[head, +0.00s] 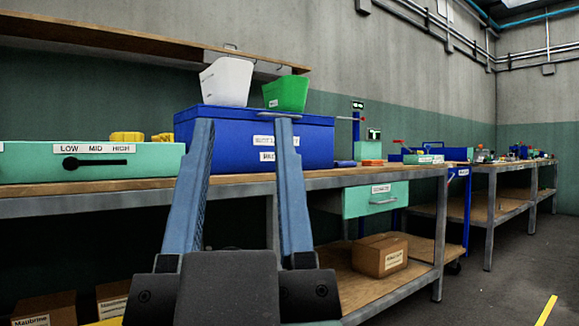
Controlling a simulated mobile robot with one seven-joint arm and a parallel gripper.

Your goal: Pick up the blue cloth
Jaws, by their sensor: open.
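My gripper (243,120) is in the lower middle of the head view, its two long blue fingers pointing up and apart. It is open, and nothing shows held between the fingers. Behind the fingers stands a large blue box (225,125) on the workbench. A small, flat dark-blue thing (345,163) lies on the bench just right of that box. It may be the blue cloth, but it is too small to be sure. The gripper appears nearer to me than the bench and left of this blue thing.
A white bin (227,82) and a green bin (286,94) stand on the blue box. A teal LOW/MID/HIGH unit (40,165) is at left. A teal box (368,150) stands right of the blue thing. A cardboard box (378,256) sits on the lower shelf. Floor (490,290) is open at right.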

